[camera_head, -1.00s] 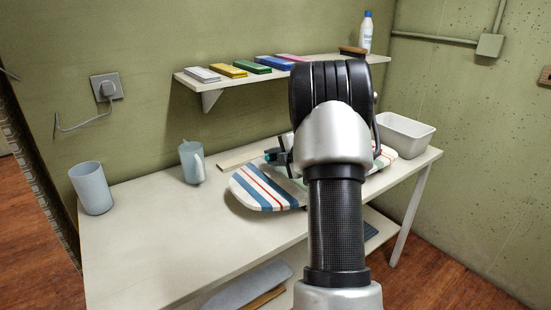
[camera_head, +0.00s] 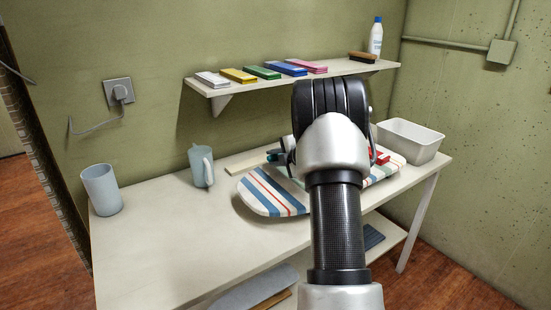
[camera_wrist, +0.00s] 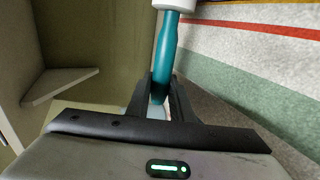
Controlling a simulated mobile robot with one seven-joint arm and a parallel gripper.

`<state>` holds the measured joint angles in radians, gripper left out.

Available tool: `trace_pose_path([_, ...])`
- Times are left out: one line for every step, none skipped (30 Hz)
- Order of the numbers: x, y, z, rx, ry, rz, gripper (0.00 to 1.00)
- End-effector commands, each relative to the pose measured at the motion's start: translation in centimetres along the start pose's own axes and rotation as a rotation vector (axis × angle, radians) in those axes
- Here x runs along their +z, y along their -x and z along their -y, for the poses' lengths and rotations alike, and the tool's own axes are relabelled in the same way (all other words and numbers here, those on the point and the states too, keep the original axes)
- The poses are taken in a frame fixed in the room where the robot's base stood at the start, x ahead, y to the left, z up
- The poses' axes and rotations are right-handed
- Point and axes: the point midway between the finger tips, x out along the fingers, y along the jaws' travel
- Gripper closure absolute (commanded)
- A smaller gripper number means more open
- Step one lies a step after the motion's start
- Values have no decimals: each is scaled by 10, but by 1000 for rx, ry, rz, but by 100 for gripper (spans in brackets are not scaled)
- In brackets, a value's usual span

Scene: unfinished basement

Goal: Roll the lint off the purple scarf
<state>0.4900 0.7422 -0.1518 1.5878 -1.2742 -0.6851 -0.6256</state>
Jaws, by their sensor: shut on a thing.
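My gripper (camera_wrist: 162,98) is shut on the teal handle (camera_wrist: 165,58) of a tool. A white collar (camera_wrist: 175,4) shows at the top edge of the wrist view; the tool's head is out of view. In the head view my arm hides most of the gripper, and a bit of teal (camera_head: 274,154) shows at its left, above the striped board (camera_head: 262,192). The board lies on the table, and its stripes fill the wrist view's right side. I cannot make out a purple scarf; my arm covers the board's middle. A small red patch (camera_head: 379,157) shows right of my arm.
A wall shelf (camera_head: 345,68) holds several coloured flat items, a brush (camera_head: 361,57) and a white bottle (camera_head: 376,37). A white bin (camera_head: 412,138) stands at the table's right end. A mug (camera_head: 202,165) and a cup (camera_head: 101,190) stand left. The table's front left (camera_head: 165,240) is clear.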

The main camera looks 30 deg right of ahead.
Motion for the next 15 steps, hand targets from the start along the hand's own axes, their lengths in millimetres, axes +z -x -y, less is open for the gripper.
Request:
trace_pose_path([0, 0, 0, 1, 1, 0, 100])
trace_pose_path([0, 0, 0, 1, 1, 0, 100])
trace_pose_path([0, 0, 0, 1, 1, 0, 100])
trace_pose_path([0, 0, -1, 1, 1, 0, 100])
trace_pose_path([0, 0, -1, 1, 1, 0, 100])
trace_pose_path([0, 1, -2, 1, 1, 0, 100])
trace_pose_path([0, 2, -4, 1, 1, 0, 100])
trace_pose_path([0, 3, -6, 1, 1, 0, 100])
trace_pose_path([0, 4, -9, 1, 1, 0, 100])
trace_pose_path([0, 6, -11, 1, 1, 0, 100])
trace_pose_path([0, 7, -14, 1, 1, 0, 100])
trace_pose_path([0, 9, -18, 1, 2, 0, 100])
trace_pose_path([0, 11, -21, 1, 2, 0, 100])
trace_pose_path([0, 12, -24, 1, 2, 0, 100])
trace_pose_path([0, 14, -28, 1, 2, 0, 100])
